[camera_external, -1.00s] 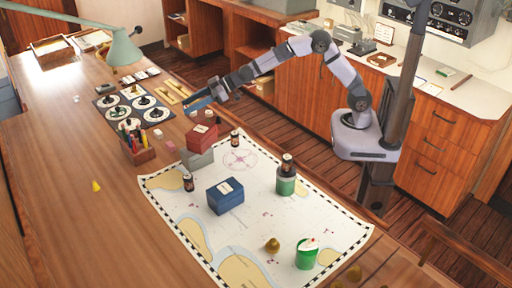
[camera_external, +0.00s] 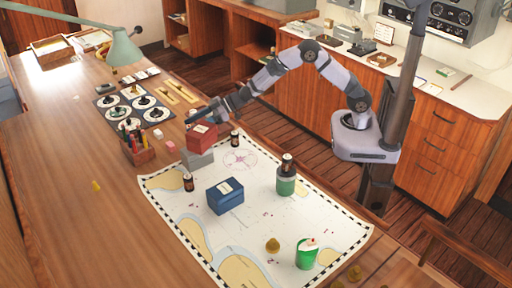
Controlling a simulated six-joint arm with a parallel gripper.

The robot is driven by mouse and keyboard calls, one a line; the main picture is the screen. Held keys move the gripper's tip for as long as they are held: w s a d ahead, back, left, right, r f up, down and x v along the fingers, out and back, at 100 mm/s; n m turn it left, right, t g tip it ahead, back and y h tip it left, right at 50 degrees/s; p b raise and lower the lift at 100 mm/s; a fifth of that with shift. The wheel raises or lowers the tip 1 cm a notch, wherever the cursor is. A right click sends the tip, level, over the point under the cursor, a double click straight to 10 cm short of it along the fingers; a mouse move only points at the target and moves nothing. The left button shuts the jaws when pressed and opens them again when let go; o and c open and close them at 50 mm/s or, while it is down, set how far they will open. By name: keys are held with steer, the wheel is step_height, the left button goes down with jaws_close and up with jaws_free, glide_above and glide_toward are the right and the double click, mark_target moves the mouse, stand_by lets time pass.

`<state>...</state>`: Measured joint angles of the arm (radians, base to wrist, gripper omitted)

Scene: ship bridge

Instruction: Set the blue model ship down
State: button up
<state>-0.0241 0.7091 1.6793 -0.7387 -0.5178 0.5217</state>
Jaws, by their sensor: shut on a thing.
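My gripper (camera_external: 213,111) is at the end of the arm, low above the table, just above and behind the red box (camera_external: 202,137). It is shut on a small, long, dark bluish thing, the blue model ship (camera_external: 195,116), which sticks out to the left of the gripper. Its outline is too small to tell in detail. I cannot tell whether it touches the red box or hangs just clear of it.
The red box stands by a grey block (camera_external: 196,160). A blue box (camera_external: 225,196), small dark bottles, a green tin (camera_external: 286,184) and a green cup (camera_external: 306,254) stand on the chart (camera_external: 255,222). A pen holder (camera_external: 138,150) is left. The table's left front is mostly clear.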

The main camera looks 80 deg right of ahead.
steer(key=shift+f, duration=2)
steer(key=shift+f, duration=0.1)
steer(key=shift+f, duration=0.35)
steer(key=shift+f, duration=0.2)
steer(key=o, duration=1)
steer(key=shift+r, duration=0.1)
